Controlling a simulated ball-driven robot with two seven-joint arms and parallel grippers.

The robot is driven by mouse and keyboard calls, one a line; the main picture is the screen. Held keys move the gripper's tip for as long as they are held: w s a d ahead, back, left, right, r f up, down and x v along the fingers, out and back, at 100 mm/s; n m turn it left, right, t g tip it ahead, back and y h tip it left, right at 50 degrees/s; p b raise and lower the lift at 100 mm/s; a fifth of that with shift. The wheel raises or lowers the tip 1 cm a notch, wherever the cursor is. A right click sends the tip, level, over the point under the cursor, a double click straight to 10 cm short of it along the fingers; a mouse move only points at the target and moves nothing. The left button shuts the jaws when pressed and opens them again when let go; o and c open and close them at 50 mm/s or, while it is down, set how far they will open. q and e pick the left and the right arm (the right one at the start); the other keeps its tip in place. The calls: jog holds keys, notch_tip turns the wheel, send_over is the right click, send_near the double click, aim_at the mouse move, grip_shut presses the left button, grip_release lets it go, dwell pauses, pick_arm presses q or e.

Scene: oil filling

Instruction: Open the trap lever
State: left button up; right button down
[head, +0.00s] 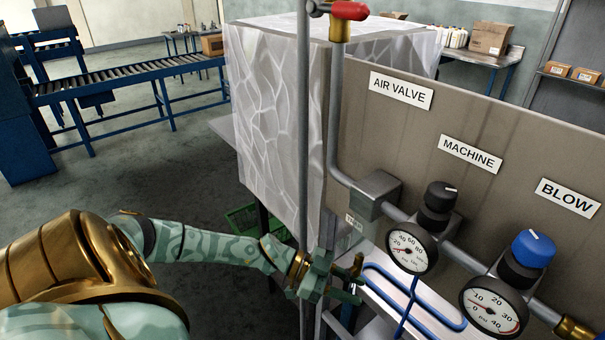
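My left gripper (350,283) is in front of the panel, low and right of centre, beside the vertical grey pipe. Its two fingers point right and look apart, with a gap between them. A small label (354,222), too small to read surely, sits just above the gripper. A valve with a red handle (348,11) is at the top of the pipe. My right gripper is not in view.
The panel (470,100) carries signs AIR VALVE, MACHINE and BLOW. A black knob (440,196) and a blue knob (533,248) sit above gauges at the right. Blue tubing (415,290) runs close to the gripper. A roller conveyor (130,82) stands behind at the left.

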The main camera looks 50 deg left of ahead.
pick_arm(q)
jog(key=v, duration=1.5)
jog(key=shift+s+a+p, duration=0.2)
jog(key=shift+a+p, duration=0.1)
jog(key=w+a+f+n+t+y, duration=0.1)
jog(key=w+a+f+t+y, duration=0.15)
jog(key=a+f+y, duration=1.1)
jog(key=s+a+f+n+g+y, duration=0.1)
jog(key=s+f, duration=0.4)
jog(key=f, duration=0.3)
jog(key=s+a+f+n+g+y, duration=0.1)
jog(key=s+f+n+g, duration=0.1)
jog(key=s+f, duration=0.4)
jog(key=s+d+f+n+g, duration=0.2)
jog(key=s+d+f+g, duration=0.2)
jog(key=s+d+f, duration=0.85)
jog(key=s+d+f+n+g+h, duration=0.1)
jog(key=s+d+f, duration=0.1)
jog(key=s+d, duration=0.3)
jog(key=s+d+f+n+g+h+b, duration=0.1)
jog(key=s+d, duration=0.4)
jog(key=d, duration=0.6)
jog(key=shift+s+d+f, duration=0.2)
jog(key=shift+d+f, duration=0.05)
jog(key=shift+f, duration=0.2)
